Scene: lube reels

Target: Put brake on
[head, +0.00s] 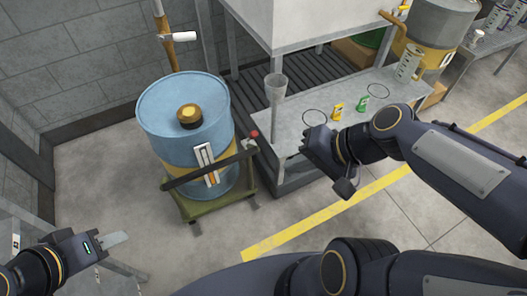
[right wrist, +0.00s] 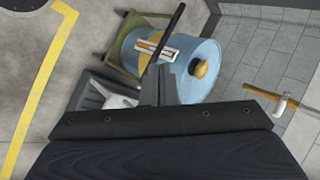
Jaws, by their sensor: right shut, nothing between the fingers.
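A blue drum (head: 188,112) with a yellow band stands upright on a green wheeled dolly (head: 205,208); the drum also shows in the right wrist view (right wrist: 208,60). A dark bar (head: 195,176) crosses the drum's front. A red knob (head: 253,134) is at its right end. Small grey parts (head: 195,229) show low at the dolly's corners; I cannot tell which part is the brake. My right gripper (head: 312,154) is shut and empty, right of the knob and apart from it. My left gripper (head: 115,240) is at lower left, away from the dolly; its jaw state is unclear.
The floor in front of the dolly is clear, with a yellow line (head: 300,228).

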